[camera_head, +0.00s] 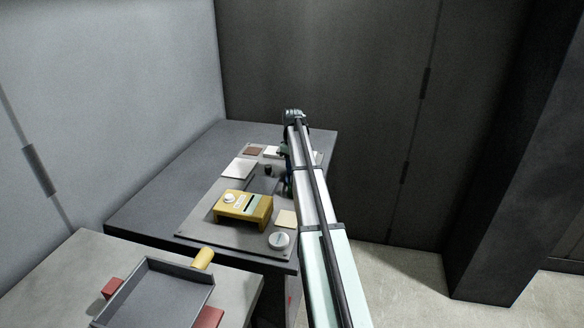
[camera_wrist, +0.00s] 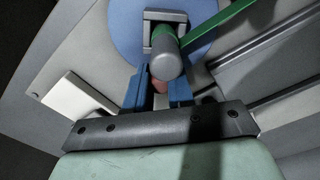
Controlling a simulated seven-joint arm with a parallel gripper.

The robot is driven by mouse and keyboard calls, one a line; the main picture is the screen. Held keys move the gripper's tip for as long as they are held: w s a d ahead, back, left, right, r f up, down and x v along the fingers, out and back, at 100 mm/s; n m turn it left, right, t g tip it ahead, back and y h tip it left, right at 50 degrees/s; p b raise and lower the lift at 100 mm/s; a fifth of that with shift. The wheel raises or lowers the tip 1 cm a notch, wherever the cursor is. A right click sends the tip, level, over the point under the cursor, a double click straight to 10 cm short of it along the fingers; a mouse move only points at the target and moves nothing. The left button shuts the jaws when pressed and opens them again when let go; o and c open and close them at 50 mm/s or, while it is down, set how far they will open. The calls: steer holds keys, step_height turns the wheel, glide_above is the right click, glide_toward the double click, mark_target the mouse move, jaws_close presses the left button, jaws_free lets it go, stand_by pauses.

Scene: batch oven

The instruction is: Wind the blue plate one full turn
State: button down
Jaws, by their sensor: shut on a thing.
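The blue plate (camera_wrist: 124,22) is a round disc at the top of the wrist view, partly cut off by the frame edge. A grey square frame (camera_wrist: 148,42) sits on its face. A green bar (camera_wrist: 222,24) runs from there to the upper right. A grey rounded handle (camera_wrist: 166,62) sticks out towards the camera. My gripper (camera_wrist: 160,92) has its blue fingers on either side of the handle's lower end, shut on it; a small reddish part shows between them. In the head view my arm hides the plate and the fingers.
Pale pads (camera_head: 238,168) lie around.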

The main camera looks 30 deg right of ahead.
stand_by(0.4)
steer(key=c, duration=1)
jaws_free()
step_height(320, 180, up, 14)
steer(key=shift+f, duration=0.1)
